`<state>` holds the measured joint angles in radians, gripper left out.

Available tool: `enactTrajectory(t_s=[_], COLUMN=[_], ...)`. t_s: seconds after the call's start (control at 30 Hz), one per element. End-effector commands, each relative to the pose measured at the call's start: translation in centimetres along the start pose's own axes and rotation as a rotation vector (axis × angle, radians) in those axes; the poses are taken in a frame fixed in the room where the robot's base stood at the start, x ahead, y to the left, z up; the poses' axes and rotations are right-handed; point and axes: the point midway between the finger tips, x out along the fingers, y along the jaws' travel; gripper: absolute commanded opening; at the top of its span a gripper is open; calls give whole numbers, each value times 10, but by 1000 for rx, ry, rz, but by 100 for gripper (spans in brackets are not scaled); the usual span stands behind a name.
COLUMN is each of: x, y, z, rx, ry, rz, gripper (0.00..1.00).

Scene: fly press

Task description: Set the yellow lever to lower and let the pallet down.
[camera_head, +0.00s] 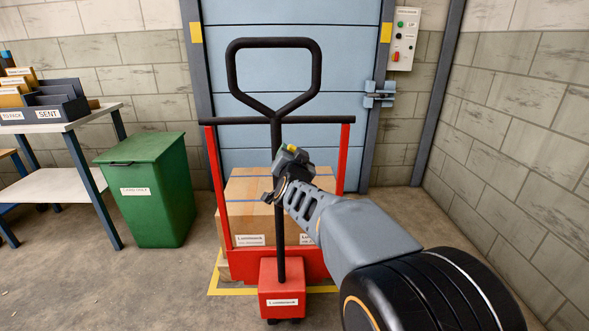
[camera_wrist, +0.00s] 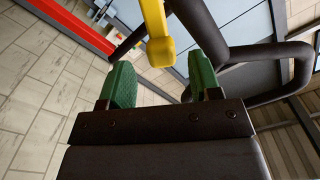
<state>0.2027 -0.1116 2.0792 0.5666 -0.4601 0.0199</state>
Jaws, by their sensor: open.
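A red hand pallet truck (camera_head: 283,290) with a black loop handle (camera_head: 232,70) stands upright in front of me. Cardboard boxes (camera_head: 240,205) sit behind its red frame; the pallet under them is mostly hidden. The yellow lever (camera_wrist: 158,45) shows large in the wrist view, beside the dark handle tube. In the head view only a small yellow bit (camera_head: 291,147) shows by my gripper. My gripper (camera_wrist: 162,78) is open and empty, its green pads on either side of the lever's lower end in the picture. Whether they touch it I cannot tell.
Yellow lines (camera_head: 232,291) mark the floor around the load. A blue shutter door (camera_head: 265,100) is behind. A green bin (camera_head: 150,190) and a table with trays (camera_head: 60,128) stand left. A control box (camera_head: 403,38) hangs on the wall. The floor to the right is clear.

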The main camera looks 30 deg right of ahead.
Motion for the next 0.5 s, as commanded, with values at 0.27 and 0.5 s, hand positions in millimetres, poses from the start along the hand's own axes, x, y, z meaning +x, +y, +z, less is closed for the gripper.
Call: enactTrajectory(t_s=[0.27,0.5], x=[-59,-93], y=[-2,-1], z=[-4,-2], rx=[3,2], ry=[2,1], rz=[-3,-1], gripper=[57,57])
